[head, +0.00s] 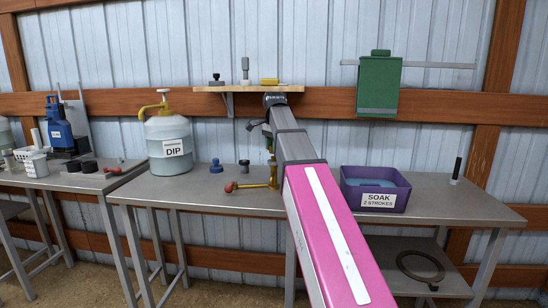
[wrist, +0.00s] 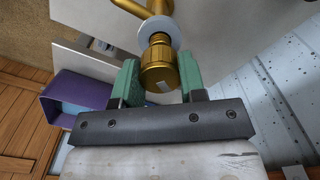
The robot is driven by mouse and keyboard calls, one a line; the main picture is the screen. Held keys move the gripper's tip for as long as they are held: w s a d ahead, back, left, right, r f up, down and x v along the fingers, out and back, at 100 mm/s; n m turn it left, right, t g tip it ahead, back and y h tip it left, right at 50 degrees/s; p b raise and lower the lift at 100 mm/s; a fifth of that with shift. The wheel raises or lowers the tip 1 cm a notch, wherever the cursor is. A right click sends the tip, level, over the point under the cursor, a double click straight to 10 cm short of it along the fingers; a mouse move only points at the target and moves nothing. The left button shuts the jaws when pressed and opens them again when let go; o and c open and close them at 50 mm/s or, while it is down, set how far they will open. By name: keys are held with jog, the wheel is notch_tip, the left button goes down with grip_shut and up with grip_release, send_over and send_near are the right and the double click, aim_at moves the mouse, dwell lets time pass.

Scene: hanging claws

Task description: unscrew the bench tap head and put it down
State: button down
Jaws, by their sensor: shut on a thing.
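The brass tap head (wrist: 158,68), a ribbed knob with a small pale mark, sits between the green fingers of my gripper (wrist: 160,80) in the wrist view. My gripper is shut on its sides. A narrower brass neck and a pale round disc (wrist: 158,31) lie just beyond the head, in line with it. A brass pipe (wrist: 130,7) shows past the disc. I cannot tell whether the head is still threaded on. In the head view, the brass tap (head: 273,178) stands on the bench (head: 330,207), below my gripper; my arm partly hides this spot.
A purple SOAK tub (head: 375,190) stands right of my arm. A DIP jug (head: 169,145), a blue knob (head: 216,166) and a red-ended brass lever (head: 245,186) are to the left. A wooden shelf (head: 210,89) hangs above. The bench front left is clear.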

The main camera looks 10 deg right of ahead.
jog(key=s, duration=1.2)
dwell(2.0)
jog(key=shift+s, duration=0.1)
